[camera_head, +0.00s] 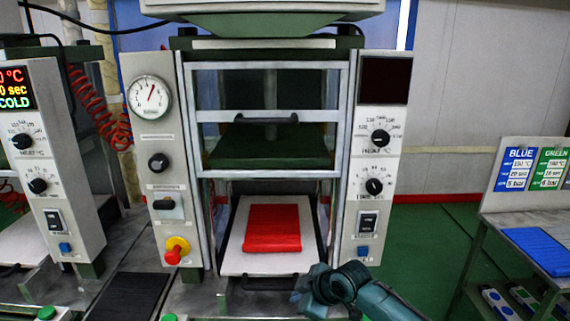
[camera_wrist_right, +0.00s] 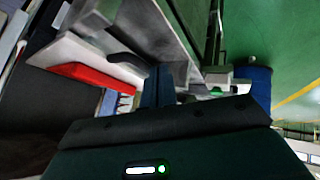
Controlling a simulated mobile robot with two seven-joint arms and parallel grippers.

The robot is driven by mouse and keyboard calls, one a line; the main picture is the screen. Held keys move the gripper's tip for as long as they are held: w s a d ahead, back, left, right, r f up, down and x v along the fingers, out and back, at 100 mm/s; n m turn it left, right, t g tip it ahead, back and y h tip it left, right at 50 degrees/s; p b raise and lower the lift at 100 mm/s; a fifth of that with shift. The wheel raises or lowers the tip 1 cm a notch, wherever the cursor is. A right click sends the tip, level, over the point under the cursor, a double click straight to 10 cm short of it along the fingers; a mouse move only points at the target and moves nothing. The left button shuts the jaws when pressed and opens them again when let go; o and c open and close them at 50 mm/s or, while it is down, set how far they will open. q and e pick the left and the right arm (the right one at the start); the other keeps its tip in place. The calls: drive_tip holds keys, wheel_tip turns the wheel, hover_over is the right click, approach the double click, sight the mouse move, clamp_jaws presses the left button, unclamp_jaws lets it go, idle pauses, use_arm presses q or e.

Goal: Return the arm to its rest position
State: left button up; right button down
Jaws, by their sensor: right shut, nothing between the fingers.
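My right gripper (camera_head: 304,287) is low in the head view, in front of the middle press and just right of its pull-out plate's handle. My right arm comes in from the lower right. The gripper is shut and empty, and its shut fingers (camera_wrist_right: 157,88) also show in the right wrist view. A red slab (camera_head: 272,228) lies flat on the white plate (camera_head: 236,250) in the press, apart from the gripper. The red slab (camera_wrist_right: 95,75) and the plate also show in the wrist view, tilted. My left gripper is out of view.
The middle press has a gauge (camera_head: 149,97), knobs and a red stop button (camera_head: 175,254). Another press (camera_head: 40,150) stands at left. At right, a table holds a blue slab (camera_head: 538,250) below BLUE and GREEN signs. Green floor (camera_head: 425,235) lies between press and table.

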drive_tip(key=s+f+m+t, duration=0.2)
drive_tip(key=s+f+m, duration=0.4)
drive_tip(key=s+f, duration=0.55)
drive_tip(key=s+d+m+t+h, duration=0.1)
drive_tip(key=s+d+m, duration=0.2)
drive_tip(key=s+d, duration=0.3)
drive_tip(key=s+d+f+m+h, duration=0.1)
drive_tip(key=s+d, duration=0.4)
drive_tip(key=s, duration=0.7)
drive_tip(key=shift+d+f+m+t+h, duration=0.3)
drive_tip(key=shift+d+m+t+h, duration=0.15)
drive_tip(key=shift+m, duration=0.65)
drive_tip(key=shift+s, duration=0.1)
